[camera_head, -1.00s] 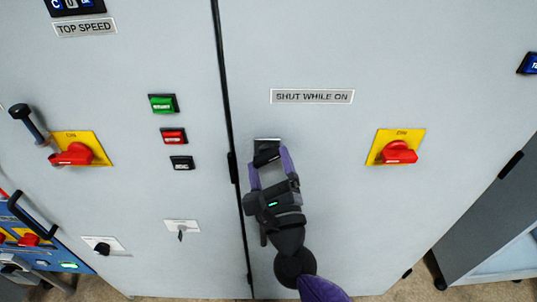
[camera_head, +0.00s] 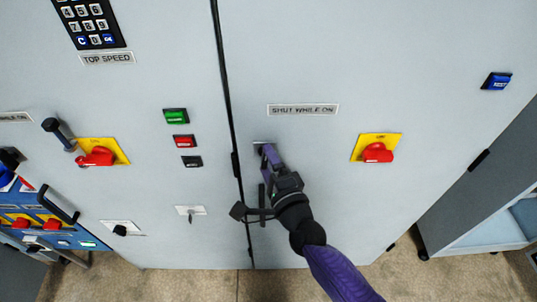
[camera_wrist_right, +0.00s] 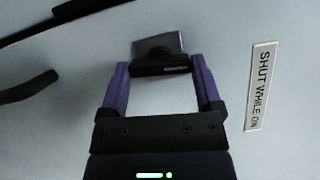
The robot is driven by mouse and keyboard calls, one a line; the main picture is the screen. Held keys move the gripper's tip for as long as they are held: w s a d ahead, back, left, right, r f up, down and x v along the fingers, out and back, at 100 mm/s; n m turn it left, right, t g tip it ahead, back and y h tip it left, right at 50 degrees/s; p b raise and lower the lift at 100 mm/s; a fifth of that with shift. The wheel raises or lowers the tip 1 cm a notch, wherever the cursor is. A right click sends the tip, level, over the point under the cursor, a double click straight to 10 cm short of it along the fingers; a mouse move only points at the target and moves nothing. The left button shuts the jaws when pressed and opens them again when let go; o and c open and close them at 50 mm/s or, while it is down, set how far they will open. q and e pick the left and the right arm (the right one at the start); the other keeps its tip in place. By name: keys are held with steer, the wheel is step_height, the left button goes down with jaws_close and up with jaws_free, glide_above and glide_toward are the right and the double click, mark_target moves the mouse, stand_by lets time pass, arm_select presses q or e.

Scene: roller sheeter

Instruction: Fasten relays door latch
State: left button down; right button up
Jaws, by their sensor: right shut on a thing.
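The door latch (camera_head: 258,146) is a dark turn handle on a small silver plate, on the grey right-hand door (camera_head: 315,190) beside the seam. It also shows in the right wrist view (camera_wrist_right: 162,66). My right gripper (camera_head: 267,153) is shut on the latch handle. In the right wrist view its purple fingers (camera_wrist_right: 162,78) stand at either end of the handle. In the head view the gripper covers part of the latch. The door looks flush with the neighbouring panel. My left gripper is not in view.
A "SHUT WHILE ON" label (camera_head: 302,109) sits above the latch. A dark vertical door handle (camera_head: 262,205) is below it. A red rotary switch on a yellow plate (camera_head: 377,150) is to the right. Green (camera_head: 175,116) and red (camera_head: 184,142) buttons are left of the seam.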

steer(key=shift+r+n+p, duration=0.1)
steer(key=shift+n+p, duration=0.2)
steer(key=shift+p, duration=0.1)
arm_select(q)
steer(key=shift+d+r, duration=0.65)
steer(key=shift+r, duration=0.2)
arm_select(e)
steer(key=shift+n, duration=0.3)
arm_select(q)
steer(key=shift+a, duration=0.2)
arm_select(e)
steer(key=o, duration=1)
arm_select(q)
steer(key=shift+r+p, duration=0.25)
steer(key=shift+p, duration=0.25)
arm_select(e)
steer(key=shift+o, duration=0.2)
steer(key=v, duration=1)
steer(key=shift+r, duration=0.1)
